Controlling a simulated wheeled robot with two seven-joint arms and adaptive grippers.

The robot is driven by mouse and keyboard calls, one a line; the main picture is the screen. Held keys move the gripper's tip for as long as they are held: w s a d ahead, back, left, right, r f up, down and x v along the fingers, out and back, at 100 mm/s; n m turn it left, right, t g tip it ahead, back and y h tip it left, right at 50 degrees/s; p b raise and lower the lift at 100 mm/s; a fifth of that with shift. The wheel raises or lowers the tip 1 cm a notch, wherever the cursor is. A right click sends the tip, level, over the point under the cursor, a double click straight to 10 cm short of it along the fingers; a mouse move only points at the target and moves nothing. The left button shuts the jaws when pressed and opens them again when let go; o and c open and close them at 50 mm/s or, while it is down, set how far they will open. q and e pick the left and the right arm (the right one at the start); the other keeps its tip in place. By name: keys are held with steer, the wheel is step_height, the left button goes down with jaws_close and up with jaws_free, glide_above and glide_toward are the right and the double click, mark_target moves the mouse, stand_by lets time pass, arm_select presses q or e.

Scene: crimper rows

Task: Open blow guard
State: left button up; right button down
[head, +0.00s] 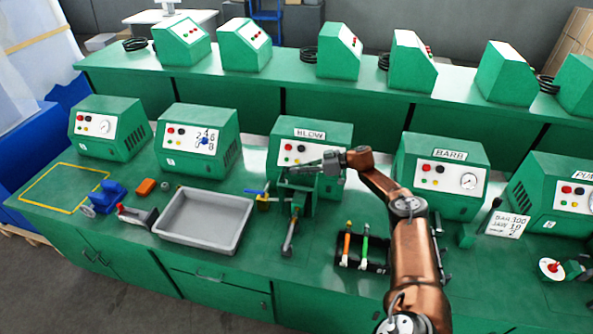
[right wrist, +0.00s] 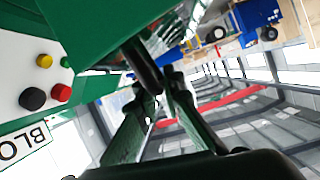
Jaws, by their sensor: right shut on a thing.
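The station labelled BLOW (head: 309,134) is a green box with coloured buttons, at the centre of the bench. In front of it stands a green fixture (head: 297,205) with a lever that sticks out towards the front edge. My right gripper (head: 292,170) reaches in from the right at the fixture's top. In the right wrist view its fingers (right wrist: 158,84) are shut on a dark bar (right wrist: 143,62), which appears to be the guard's handle. The green panel (right wrist: 100,30) beside the bar seems to be the guard. My left gripper is not in view.
A grey tray (head: 203,221) lies left of the fixture, with a blue-handled valve (head: 262,198) between them. A black holder with coloured tools (head: 361,250) stands to the right, near my right arm. The BARB box (head: 444,176) is behind that arm.

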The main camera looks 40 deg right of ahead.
steer(key=c, duration=2.3)
jaws_free()
steer(key=shift+f, duration=0.1)
steer(key=v, duration=1.2)
steer(key=shift+c, duration=0.8)
